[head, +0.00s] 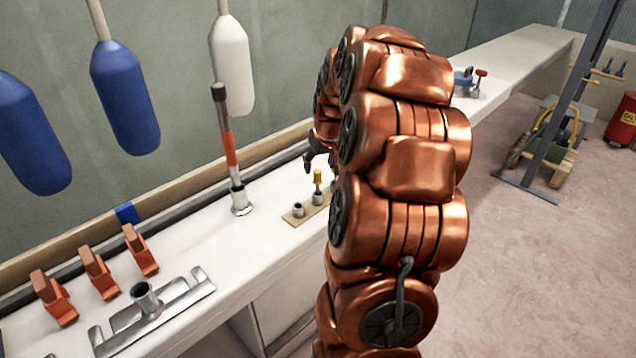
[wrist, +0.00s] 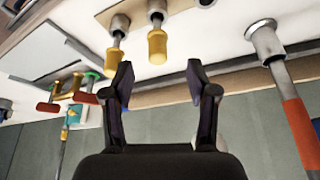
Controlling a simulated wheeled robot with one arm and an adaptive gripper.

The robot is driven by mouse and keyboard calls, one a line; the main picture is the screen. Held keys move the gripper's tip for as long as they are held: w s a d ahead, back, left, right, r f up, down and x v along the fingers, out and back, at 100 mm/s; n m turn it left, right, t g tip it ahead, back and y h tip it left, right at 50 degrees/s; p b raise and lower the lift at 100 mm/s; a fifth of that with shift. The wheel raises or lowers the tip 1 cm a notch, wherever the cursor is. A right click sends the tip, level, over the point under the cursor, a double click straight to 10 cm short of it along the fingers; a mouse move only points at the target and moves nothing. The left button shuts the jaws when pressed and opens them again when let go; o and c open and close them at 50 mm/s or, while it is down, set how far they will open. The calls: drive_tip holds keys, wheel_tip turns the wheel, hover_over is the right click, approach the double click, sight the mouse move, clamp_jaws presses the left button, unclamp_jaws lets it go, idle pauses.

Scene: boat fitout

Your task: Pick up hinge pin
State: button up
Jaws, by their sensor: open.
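Two yellow-gripped pins (wrist: 157,45) (wrist: 116,48) stand in metal sockets on a small tan board (head: 291,218) on the white bench; I take these as the hinge pin candidates and cannot tell which one is meant. In the head view one yellow top (head: 318,177) shows, and my arm hides the board's right end. A third socket (head: 298,210) on the board is empty. My gripper (wrist: 160,75) is open and empty, its fingertips apart from both pins, with the middle pin roughly between them in the wrist view. In the head view only dark finger parts (head: 309,161) show beside my arm.
A tall rod with an orange band (head: 231,150) stands in a bench socket left of the board. Orange blocks (head: 98,272) and a metal bracket with a tube (head: 147,300) lie further left. Blue and white fenders (head: 125,98) hang on the wall. Bench between rod and board is clear.

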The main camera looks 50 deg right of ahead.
sight(318, 171)
drive_tip(key=shift+p+x, duration=0.45)
drive_tip(key=shift+x, duration=2.65)
drive_tip(key=shift+d, duration=0.15)
clamp_jaws()
